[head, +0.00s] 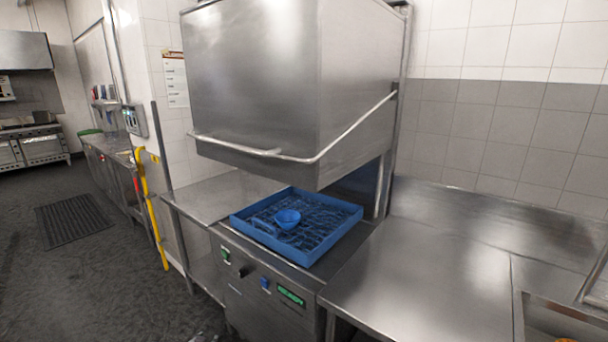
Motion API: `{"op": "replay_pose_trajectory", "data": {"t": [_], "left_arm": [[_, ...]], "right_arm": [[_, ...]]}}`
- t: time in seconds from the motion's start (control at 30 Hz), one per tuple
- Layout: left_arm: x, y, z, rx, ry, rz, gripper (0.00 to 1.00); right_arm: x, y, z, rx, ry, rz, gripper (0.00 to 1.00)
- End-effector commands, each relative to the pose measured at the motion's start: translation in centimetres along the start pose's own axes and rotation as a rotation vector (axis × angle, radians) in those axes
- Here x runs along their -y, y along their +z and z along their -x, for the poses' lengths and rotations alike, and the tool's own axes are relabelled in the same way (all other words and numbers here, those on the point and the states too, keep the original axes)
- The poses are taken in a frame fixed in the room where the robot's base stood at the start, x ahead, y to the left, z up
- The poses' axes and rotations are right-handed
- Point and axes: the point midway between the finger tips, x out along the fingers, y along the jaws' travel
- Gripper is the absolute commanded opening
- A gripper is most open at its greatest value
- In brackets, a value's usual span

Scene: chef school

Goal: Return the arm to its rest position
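Neither of my grippers shows clearly in the head view. A small dark shape sits at the bottom edge, left of the machine's front, too cut off to identify. A blue dish rack (327,245) lies on the bed of the hood dishwasher (262,85). A small blue bowl (288,218) sits in the rack, near its middle left, with nothing touching it from above. The dishwasher hood is raised, with open space between it and the rack.
A bar handle (262,153) runs along the hood's lower front. A steel counter (420,285) is clear at the right, beside a sink (560,322). A yellow pole (152,210) stands at the left. The dark floor (95,290) is open at the lower left.

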Motion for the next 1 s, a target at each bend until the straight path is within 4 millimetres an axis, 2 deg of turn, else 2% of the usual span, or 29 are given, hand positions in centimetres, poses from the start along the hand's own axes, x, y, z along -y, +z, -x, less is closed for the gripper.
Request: {"op": "replay_pose_trajectory", "data": {"t": [0.03, 0.1, 0.27, 0.47, 0.77, 1.0], "left_arm": [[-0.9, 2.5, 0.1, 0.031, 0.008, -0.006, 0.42], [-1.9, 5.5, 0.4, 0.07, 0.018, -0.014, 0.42], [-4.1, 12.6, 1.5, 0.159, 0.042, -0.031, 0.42], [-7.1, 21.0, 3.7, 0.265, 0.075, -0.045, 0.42], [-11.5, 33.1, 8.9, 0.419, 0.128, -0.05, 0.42], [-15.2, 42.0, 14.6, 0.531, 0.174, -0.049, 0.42]], "right_arm": [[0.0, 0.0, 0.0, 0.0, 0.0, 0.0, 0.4], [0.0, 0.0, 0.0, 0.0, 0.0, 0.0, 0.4], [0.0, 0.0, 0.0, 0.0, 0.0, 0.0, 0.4], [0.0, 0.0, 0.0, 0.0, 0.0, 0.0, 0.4], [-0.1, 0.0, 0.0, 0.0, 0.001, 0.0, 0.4], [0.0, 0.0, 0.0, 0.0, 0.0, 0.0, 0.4]]}}
